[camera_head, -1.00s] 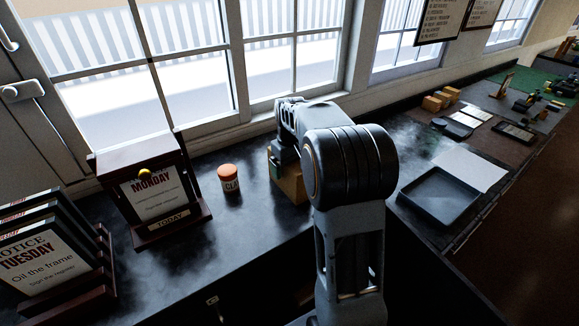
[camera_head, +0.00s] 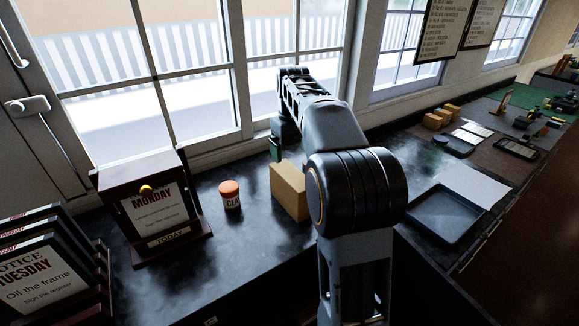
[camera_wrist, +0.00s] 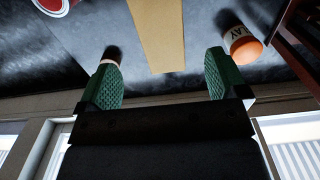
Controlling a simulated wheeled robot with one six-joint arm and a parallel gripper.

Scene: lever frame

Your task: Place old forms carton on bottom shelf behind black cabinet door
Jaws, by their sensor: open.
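A plain tan carton (camera_head: 289,190) stands on the dark counter near the window, right of the clay jar; no label on it is readable. It also shows in the wrist view (camera_wrist: 163,32), ahead of my fingers and between their lines. My gripper (camera_wrist: 162,62) has its two green fingers apart with nothing between them. In the head view my gripper (camera_head: 277,148) is behind and above the carton on the window side, apart from it as far as I can see. The black cabinet door and bottom shelf are not clearly visible; the counter front is dark.
The clay jar (camera_head: 230,195) with an orange lid stands close left of the carton. A wooden notice stand (camera_head: 158,205) is farther left. A dark tray (camera_head: 445,213) lies on the right. A red-rimmed tin (camera_wrist: 52,4) shows at the wrist view's edge. Window frames border the counter.

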